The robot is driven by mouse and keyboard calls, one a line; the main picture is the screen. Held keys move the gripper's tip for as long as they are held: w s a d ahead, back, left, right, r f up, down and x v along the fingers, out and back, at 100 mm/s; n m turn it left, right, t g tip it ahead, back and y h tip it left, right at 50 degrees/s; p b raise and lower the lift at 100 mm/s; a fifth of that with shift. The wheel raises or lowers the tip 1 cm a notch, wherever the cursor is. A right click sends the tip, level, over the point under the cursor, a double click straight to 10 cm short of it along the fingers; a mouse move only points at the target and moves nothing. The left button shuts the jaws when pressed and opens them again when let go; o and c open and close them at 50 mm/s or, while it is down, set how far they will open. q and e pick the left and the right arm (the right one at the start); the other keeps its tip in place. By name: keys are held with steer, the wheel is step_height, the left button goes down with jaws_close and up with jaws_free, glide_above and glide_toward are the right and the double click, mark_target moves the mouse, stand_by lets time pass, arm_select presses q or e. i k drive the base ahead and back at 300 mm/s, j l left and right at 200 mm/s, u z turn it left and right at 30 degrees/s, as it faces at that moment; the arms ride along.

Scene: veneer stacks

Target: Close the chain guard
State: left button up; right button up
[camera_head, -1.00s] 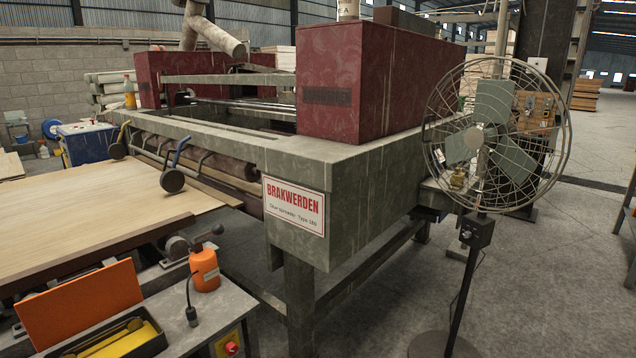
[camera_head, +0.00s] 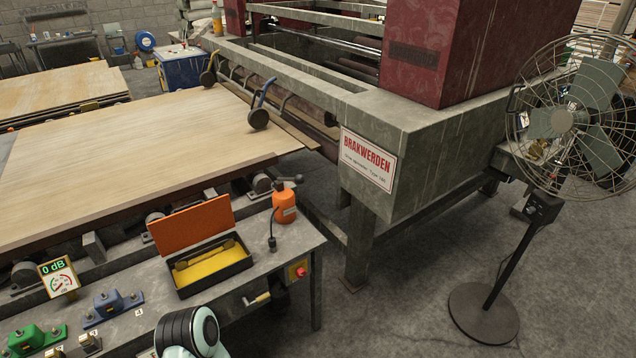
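An orange flat cover (camera_head: 190,224) stands raised along the back edge of a shallow black box (camera_head: 216,279) on the grey bench. It looks like the chain guard, and it is open. A white and black rounded part of my own arm shows at the bottom edge, in front of the bench. Neither of my grippers is in view.
An orange bottle (camera_head: 284,207) and a black stalk-like part stand right of the box. Red-button switch (camera_head: 298,271), brass-coloured handle (camera_head: 257,299), blue clamp (camera_head: 113,308), green clamp (camera_head: 37,338) and dial gauge (camera_head: 59,277) are nearby. A fan (camera_head: 575,118) stands right on open floor.

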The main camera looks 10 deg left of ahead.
mark_target(174, 233)
steer(key=u, duration=1.45)
steer(key=i+j, duration=0.35)
steer(key=j, duration=0.25)
steer(key=i+j, duration=0.2)
steer(key=j, duration=0.15)
steer(key=i+j+z, duration=0.2)
steer(key=j+z, duration=0.2)
steer(key=i+j+z, duration=0.15)
steer(key=j, duration=0.25)
